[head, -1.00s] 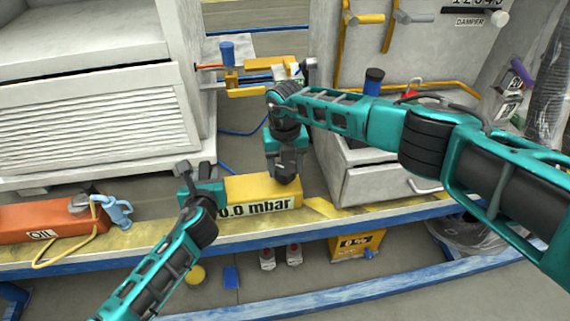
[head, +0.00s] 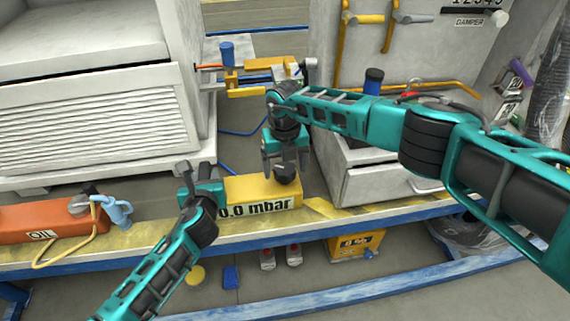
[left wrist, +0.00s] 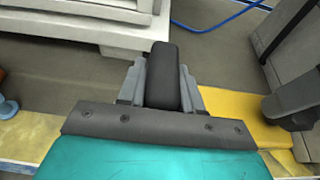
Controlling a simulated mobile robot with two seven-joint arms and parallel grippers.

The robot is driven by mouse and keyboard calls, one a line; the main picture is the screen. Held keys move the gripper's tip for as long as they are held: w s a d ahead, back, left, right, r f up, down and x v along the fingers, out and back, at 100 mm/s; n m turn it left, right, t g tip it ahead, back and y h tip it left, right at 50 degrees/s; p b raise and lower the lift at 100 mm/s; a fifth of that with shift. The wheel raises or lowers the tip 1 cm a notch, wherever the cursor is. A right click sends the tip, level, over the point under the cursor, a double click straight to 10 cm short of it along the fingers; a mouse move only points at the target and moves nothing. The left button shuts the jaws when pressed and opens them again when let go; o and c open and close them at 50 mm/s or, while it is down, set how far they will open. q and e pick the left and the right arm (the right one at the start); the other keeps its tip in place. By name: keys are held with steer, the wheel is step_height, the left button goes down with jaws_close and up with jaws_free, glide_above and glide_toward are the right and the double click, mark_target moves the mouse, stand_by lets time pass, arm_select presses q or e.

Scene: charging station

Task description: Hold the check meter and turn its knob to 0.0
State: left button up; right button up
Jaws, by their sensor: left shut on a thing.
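The yellow check meter (head: 258,188) sits on the shelf ledge, its front label reading "0.0 mbar", with the first digit partly covered by my left arm. My left gripper (head: 203,180) is shut on the dark handle at the meter's left end. In the left wrist view the dark handle (left wrist: 163,78) stands between the grey fingers. The dark round knob (head: 286,174) is on the meter's top. My right gripper (head: 287,160) is over the knob, fingers spread to either side, apparently clear of it.
An orange oil can (head: 42,221) with a blue-grey spout piece stands left on the ledge. A grey cabinet (head: 385,180) is right behind the meter, and a louvred white unit (head: 100,125) at left. A yellow box (head: 352,245) sits below the ledge.

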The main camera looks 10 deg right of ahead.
mark_target(285, 168)
arm_select(q)
steer(key=o, duration=1)
arm_select(e)
step_height(285, 168, up, 12)
stand_by(0.4)
